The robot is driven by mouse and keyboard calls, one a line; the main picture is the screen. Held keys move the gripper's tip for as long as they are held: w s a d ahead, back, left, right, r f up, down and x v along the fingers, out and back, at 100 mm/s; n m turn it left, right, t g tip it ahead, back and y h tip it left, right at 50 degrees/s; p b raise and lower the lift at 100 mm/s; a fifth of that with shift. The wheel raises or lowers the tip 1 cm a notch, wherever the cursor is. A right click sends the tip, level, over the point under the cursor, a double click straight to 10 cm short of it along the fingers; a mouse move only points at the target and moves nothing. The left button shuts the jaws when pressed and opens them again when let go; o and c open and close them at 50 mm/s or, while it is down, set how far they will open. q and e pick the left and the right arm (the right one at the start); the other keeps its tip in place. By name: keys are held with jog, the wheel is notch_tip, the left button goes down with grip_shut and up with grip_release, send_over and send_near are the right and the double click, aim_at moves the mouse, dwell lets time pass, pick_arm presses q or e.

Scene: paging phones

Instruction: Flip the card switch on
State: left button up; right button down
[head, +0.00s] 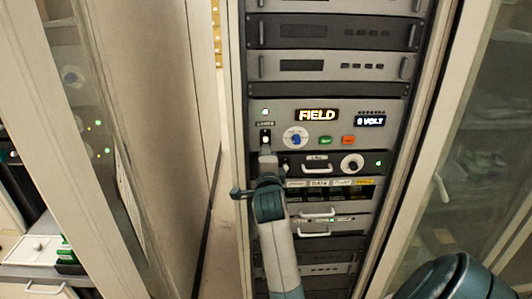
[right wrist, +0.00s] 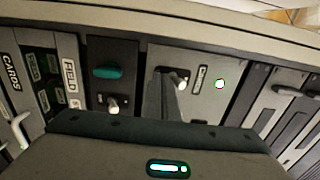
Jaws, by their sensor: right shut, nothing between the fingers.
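A small toggle switch (head: 265,136) with a pale tip sits at the left of the grey panel with the lit FIELD display. The label above it is too small to read surely. A round light (head: 265,112) above it glows white. In the right wrist view the toggle (right wrist: 178,78) and its glowing light (right wrist: 219,84) show close up. My right gripper (head: 266,152) is shut and empty, its tip just below the toggle. In the right wrist view its finger (right wrist: 172,100) reaches up beside the toggle; I cannot tell whether they touch. My left gripper is not in view.
A blue knob (head: 297,137), a green button (head: 326,140) and a red button (head: 348,140) lie right of the toggle. A drawer handle (head: 317,168) and black dial (head: 352,163) are lower. A glass door (head: 475,130) stands open at right.

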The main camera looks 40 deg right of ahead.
jog(key=shift+f, duration=0.45)
jog(key=p+v, duration=0.1)
jog(key=v, duration=0.7)
dwell(0.7)
jog(key=shift+a+f, duration=0.1)
jog(key=shift+a, duration=0.05)
